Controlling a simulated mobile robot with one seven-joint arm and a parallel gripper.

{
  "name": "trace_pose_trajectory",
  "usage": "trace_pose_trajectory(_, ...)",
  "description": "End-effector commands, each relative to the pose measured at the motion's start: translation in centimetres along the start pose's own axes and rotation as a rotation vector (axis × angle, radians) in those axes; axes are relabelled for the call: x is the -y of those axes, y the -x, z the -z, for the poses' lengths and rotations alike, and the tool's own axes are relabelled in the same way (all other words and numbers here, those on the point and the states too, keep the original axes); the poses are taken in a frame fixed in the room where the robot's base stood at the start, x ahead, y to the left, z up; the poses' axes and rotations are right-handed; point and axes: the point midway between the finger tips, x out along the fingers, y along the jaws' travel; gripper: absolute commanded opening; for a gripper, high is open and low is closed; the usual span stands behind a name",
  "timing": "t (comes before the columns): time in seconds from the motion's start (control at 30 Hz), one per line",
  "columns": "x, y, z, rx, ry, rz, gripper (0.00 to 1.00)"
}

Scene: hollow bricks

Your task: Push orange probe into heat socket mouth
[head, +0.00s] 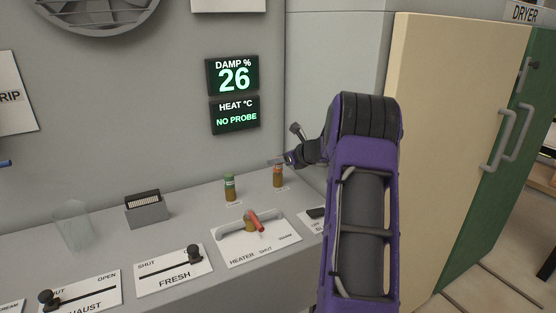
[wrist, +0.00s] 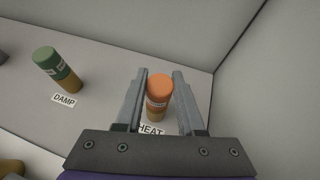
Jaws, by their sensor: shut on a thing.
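The orange probe (wrist: 159,88) has an orange cap and a pale band. It stands upright at the brass-coloured heat socket (wrist: 156,113), behind the HEAT label. It also shows in the head view (head: 278,168). My gripper (wrist: 159,80) is shut on the probe, one grey finger on each side of the cap. In the head view my gripper (head: 276,162) reaches in from the right. How deep the probe sits in the socket mouth cannot be told. The heat display (head: 235,115) reads NO PROBE.
A green-capped probe (head: 229,181) stands at the DAMP label to the left. The heater dial with its red handle (head: 256,221) is nearer the front. A wall corner (wrist: 214,72) is close on the right. The damp display (head: 233,76) reads 26.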

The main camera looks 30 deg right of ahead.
Motion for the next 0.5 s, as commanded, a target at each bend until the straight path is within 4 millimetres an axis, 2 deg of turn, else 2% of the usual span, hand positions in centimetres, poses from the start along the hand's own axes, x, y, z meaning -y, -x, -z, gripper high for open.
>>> trace_pose_trajectory(0.43, 0.01, -0.58, 1.07, 0.000, -0.001, 0.000, 0.00)
trace_pose_trajectory(0.47, 0.01, -0.53, 0.97, 0.000, 0.000, 0.000, 0.41)
trace_pose_trajectory(0.5, 0.01, -0.51, 0.94, 0.000, 0.000, 0.000, 0.49)
